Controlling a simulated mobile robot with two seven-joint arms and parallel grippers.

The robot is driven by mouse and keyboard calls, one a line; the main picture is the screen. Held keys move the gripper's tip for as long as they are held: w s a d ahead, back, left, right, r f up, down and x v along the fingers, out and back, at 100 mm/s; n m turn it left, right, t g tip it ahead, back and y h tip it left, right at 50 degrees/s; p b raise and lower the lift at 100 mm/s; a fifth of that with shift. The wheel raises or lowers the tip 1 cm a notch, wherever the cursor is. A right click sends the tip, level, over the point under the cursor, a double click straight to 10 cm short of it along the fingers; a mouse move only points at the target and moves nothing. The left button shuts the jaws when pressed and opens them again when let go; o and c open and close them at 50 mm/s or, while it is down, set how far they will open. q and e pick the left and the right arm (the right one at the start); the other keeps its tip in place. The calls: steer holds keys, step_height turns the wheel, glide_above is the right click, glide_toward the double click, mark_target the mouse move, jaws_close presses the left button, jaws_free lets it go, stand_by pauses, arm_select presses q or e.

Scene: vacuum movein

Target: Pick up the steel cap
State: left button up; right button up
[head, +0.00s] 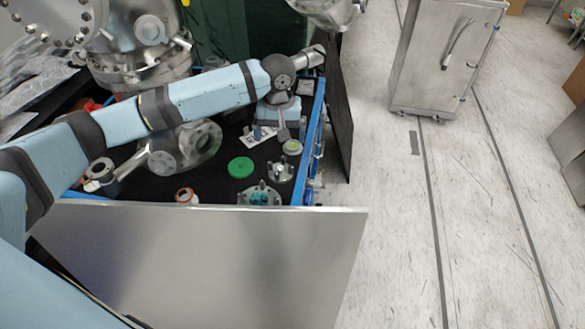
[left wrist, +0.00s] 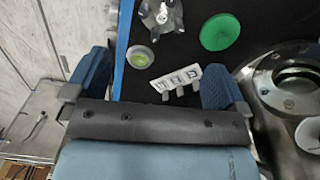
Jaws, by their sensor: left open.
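A small round steel-rimmed cap with a pale green middle (head: 292,147) lies on the black work surface near its blue right edge. It also shows in the left wrist view (left wrist: 140,57), between the finger directions and nearer the left finger. A taller flanged steel piece (head: 281,170) stands beside it, also at the top of the wrist view (left wrist: 160,14). I cannot tell for certain which one is called the steel cap. My left gripper (head: 280,132) is open and empty, pointing down just behind the round cap; its two blue fingers (left wrist: 155,64) are wide apart. My right gripper is not in view.
A green disc (head: 241,167) and a white marked card (left wrist: 178,78) lie close by. A flanged steel chamber (head: 185,147) stands to the left. A metal panel (head: 200,260) borders the front and a dark panel (head: 340,105) the right.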

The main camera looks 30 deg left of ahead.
mark_target(280, 168)
arm_select(q)
step_height(280, 168, down, 4)
steer(key=shift+s+a+r+b, duration=0.1)
steer(key=shift+a+b, duration=0.05)
steer(key=shift+b, duration=0.15)
step_height(280, 168, down, 4)
steer(key=shift+r, duration=0.1)
steer(key=shift+f+b, duration=0.3)
steer(key=shift+f, duration=0.25)
step_height(280, 168, down, 4)
steer(key=shift+a+r+b, duration=0.1)
steer(key=shift+r+b, duration=0.05)
steer(key=shift+b, duration=0.2)
steer(key=shift+f, duration=0.45)
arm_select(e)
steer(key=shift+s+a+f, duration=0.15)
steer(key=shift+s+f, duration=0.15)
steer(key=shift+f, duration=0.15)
